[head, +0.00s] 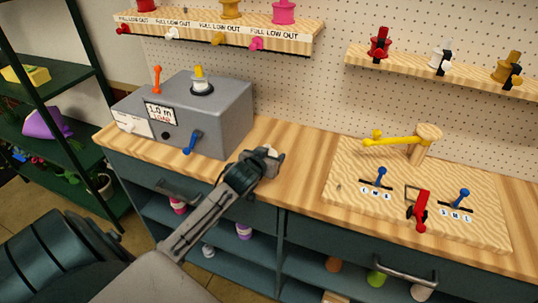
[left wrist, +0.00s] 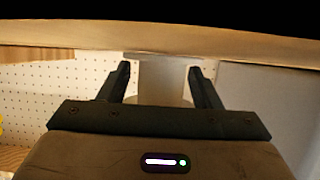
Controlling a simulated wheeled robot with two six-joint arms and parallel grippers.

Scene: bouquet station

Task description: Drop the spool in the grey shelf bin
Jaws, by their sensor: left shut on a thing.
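My left gripper (head: 264,162) is over the front edge of the wooden counter, just right of the grey machine. It is shut on a small pale thing (head: 272,152), mostly hidden by the jaws in the head view. In the left wrist view the thing (left wrist: 161,72) is a pale grey piece with a wider lower part, between the two fingers; it looks like the spool. I cannot make out a grey shelf bin for certain. My right gripper is not in view.
The grey machine (head: 215,115) has a blue crank and a yellow-topped peg. A wooden board (head: 335,190) with levers lies to the right. Wall shelves (head: 300,35) hold coloured spools. Open shelves below the counter (head: 300,180) hold small pots. A dark rack (head: 45,100) stands left.

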